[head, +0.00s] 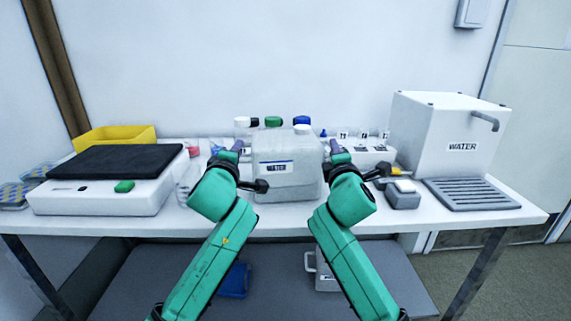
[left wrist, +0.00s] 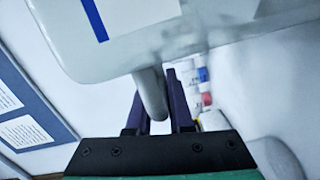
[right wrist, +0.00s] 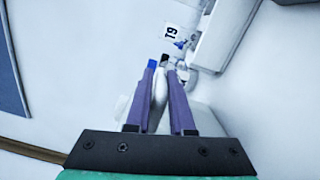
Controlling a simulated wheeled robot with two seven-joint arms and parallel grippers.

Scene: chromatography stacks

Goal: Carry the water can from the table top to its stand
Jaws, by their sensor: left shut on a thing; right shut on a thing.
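The water can (head: 287,178) is a translucent white can with a blue-striped WATER label and a white cap, upright at the middle of the table top (head: 120,226). I cannot tell whether its base touches the table. My left gripper (head: 238,146) is shut on the can's left side handle, a pale bar between the fingers in the left wrist view (left wrist: 152,95). My right gripper (head: 335,147) is shut on the right side handle, pale between the purple fingers in the right wrist view (right wrist: 160,95). A white box (head: 447,135) labelled WATER, with a grey tap, stands at the right.
A slotted grey tray (head: 470,194) lies before the white box. A small grey block (head: 402,195) is right of my right gripper. A white device with a black top (head: 115,160) and a yellow bin (head: 115,136) stand left. Capped bottles (head: 273,121) stand behind the can.

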